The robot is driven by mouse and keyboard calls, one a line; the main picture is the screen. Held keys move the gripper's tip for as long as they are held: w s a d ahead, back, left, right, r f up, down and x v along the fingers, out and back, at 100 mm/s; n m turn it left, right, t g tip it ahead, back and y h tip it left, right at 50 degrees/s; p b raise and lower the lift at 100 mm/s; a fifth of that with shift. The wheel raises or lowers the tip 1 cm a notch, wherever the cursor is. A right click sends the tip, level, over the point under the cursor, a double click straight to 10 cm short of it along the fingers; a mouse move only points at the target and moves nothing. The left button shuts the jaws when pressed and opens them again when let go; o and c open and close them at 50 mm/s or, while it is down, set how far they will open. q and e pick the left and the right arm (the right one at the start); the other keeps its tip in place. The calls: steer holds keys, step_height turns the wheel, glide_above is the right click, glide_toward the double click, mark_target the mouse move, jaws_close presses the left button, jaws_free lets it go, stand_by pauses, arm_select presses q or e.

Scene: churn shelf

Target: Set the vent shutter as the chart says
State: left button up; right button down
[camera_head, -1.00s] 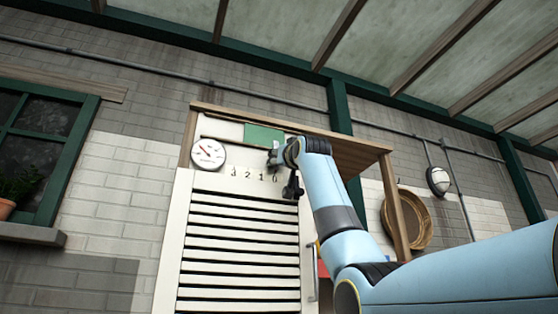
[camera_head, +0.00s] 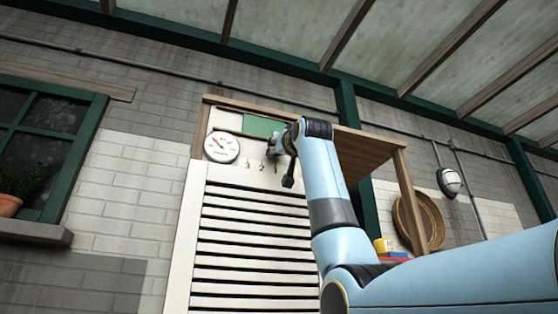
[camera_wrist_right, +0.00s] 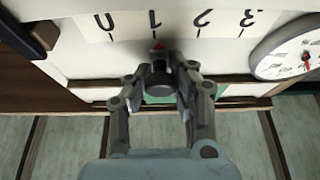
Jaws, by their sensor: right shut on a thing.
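The vent shutter (camera_head: 250,236) is a white panel of slanted slats below a cream header with a number scale. In the right wrist view the scale (camera_wrist_right: 180,22) appears upside down, with 0 to 3 running left to right. My right gripper (camera_wrist_right: 160,72) is shut on a dark round knob (camera_wrist_right: 159,88). A red pointer (camera_wrist_right: 157,46) above the knob lines up about with the 1. In the head view my right gripper (camera_head: 276,152) covers the knob and part of the scale. No readable chart shows. My left gripper is not in view.
A round white gauge (camera_head: 221,147) sits left of the scale. A green plate (camera_head: 262,126) is above it, partly behind my arm. A wooden shelf frame (camera_head: 372,157) surrounds the header. A basket (camera_head: 425,220) hangs at right; a yellow container (camera_head: 384,245) is behind my arm.

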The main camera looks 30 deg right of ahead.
steer(key=c, duration=1.2)
jaws_free()
steer(key=shift+s+d+f, duration=0.1)
steer(key=shift+d, duration=0.15)
steer(key=shift+o, duration=0.8)
steer(key=shift+a, duration=0.1)
steer(key=shift+s, duration=0.15)
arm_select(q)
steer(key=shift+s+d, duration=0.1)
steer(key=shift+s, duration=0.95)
arm_select(e)
steer(key=v, duration=1.1)
steer(key=shift+s+a, duration=0.2)
steer(key=shift+s, duration=0.1)
steer(key=shift+f, duration=0.15)
